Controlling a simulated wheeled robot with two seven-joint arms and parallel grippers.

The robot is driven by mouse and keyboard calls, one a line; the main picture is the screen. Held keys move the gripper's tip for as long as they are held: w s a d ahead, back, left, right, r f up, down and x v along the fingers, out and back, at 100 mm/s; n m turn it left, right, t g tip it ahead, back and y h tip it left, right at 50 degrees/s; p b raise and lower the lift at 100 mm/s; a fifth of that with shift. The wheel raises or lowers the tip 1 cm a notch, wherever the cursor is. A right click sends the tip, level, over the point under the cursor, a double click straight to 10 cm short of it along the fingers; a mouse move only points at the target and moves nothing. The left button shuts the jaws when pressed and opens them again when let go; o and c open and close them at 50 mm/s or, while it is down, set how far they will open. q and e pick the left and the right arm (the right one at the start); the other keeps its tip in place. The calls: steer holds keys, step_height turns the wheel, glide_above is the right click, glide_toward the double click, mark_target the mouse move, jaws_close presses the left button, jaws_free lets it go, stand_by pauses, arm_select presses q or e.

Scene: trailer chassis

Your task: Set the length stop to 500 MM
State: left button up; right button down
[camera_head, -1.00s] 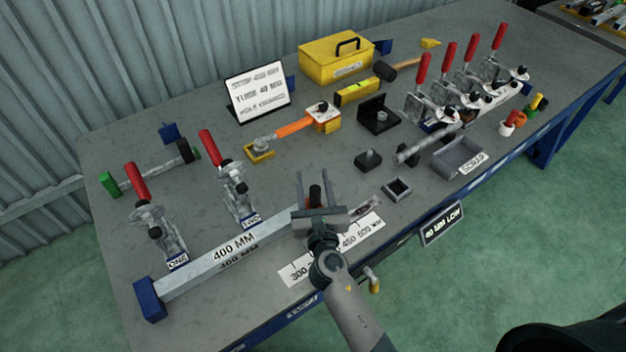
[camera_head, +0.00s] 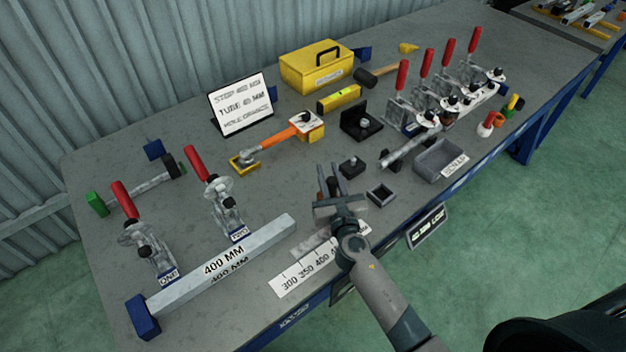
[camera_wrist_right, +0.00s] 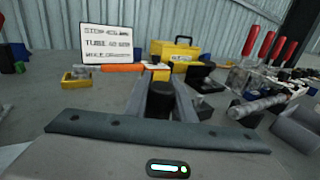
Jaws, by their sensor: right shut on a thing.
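The scale plate (camera_head: 300,279) lies along the near table edge, showing 300, 350 and 400; its right end is hidden under my right arm. My right gripper (camera_head: 329,180) stands above that hidden end. It is shut on a black knob (camera_wrist_right: 160,97), seen between the fingers in the right wrist view. The stop under the knob is hidden, so I cannot read which mark it is at. A grey bar marked 400 MM (camera_head: 222,262) lies left of the scale, with a blue end block (camera_head: 143,318) at its left end. My left gripper is not in view.
Two red-handled clamps (camera_head: 220,200) stand behind the bar. A sign (camera_head: 240,104), a yellow toolbox (camera_head: 318,68) and an orange-handled tool (camera_head: 278,139) are farther back. A small dark square holder (camera_head: 381,194) and a grey scrap bin (camera_head: 440,160) stand right of the gripper.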

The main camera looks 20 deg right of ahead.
steer(key=shift+d, duration=0.2)
steer(key=c, duration=1.8)
jaws_free()
steer(key=o, duration=0.3)
steer(key=shift+w+d, duration=0.1)
steer(key=shift+d, duration=0.1)
steer(key=shift+a, duration=0.15)
steer(key=shift+s, duration=0.55)
steer(key=s+b, duration=0.1)
steer(key=s, duration=0.4)
steer(key=s+b, duration=0.1)
steer(key=s, duration=0.4)
steer(key=s+a+b, duration=0.1)
steer(key=s, duration=0.4)
steer(key=shift+s+a+f+b, duration=0.1)
steer(key=shift+s+f+b, duration=0.05)
steer(key=shift+b, duration=0.25)
steer(key=shift+s, duration=0.5)
